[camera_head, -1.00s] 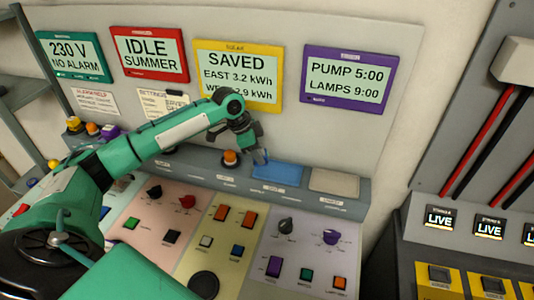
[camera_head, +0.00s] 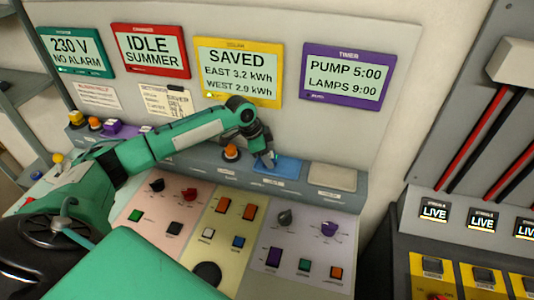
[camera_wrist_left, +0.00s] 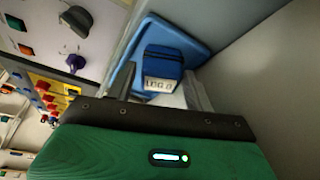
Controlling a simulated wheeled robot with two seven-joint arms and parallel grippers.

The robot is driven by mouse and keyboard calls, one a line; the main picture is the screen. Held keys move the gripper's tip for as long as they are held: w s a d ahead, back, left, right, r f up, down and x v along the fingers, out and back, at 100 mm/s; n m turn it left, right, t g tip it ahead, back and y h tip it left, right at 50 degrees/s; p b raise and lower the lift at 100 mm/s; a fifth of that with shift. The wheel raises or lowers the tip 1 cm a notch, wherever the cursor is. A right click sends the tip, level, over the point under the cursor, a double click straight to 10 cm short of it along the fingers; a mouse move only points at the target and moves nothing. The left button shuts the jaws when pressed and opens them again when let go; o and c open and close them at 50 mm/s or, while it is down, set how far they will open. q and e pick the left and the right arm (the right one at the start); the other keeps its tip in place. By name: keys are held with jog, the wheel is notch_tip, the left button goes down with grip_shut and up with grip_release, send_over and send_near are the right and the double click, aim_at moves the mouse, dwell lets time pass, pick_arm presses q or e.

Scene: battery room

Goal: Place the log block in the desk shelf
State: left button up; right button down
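The log block (camera_wrist_left: 163,67) is small and blue with a pale label, and shows in the left wrist view between and beyond my left gripper's fingers (camera_wrist_left: 160,85). Behind it is a blue tray or pad (camera_wrist_left: 195,47). In the head view my left gripper (camera_head: 265,161) is low over the left part of that blue pad (camera_head: 286,168). The fingers stand on either side of the block. Whether they press on it cannot be told. The block is not clear in the head view, and no desk shelf can be clearly identified. My right gripper is out of view.
An orange button (camera_head: 231,152) is close to the left of the gripper, and a beige pad (camera_head: 332,177) lies to the right. The sloped console with knobs (camera_head: 284,217) is in front. The display panel (camera_head: 345,75) rises behind. Grey shelving (camera_head: 15,130) is at the far left.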

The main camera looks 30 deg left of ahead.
pick_arm(q)
jog(key=shift+o, duration=0.4)
jog(key=shift+r, duration=0.1)
jog(key=shift+a+r, duration=0.1)
jog(key=shift+r, duration=0.1)
jog(key=b+v, duration=0.1)
jog(key=v, duration=0.1)
jog(key=shift+a+r, duration=0.15)
jog(key=shift+r, duration=0.15)
jog(key=s+a+b, duration=0.1)
jog(key=s+a, duration=0.1)
jog(key=s+a+b, duration=0.1)
jog(key=s+a, duration=0.1)
jog(key=a, duration=0.1)
jog(key=s+a+b, duration=0.2)
jog(key=a, duration=0.1)
jog(key=shift+s+a, duration=0.2)
jog(key=shift+s, duration=0.05)
jog(key=shift+s+a, duration=0.45)
jog(key=shift+a, duration=0.1)
jog(key=shift+r, duration=0.1)
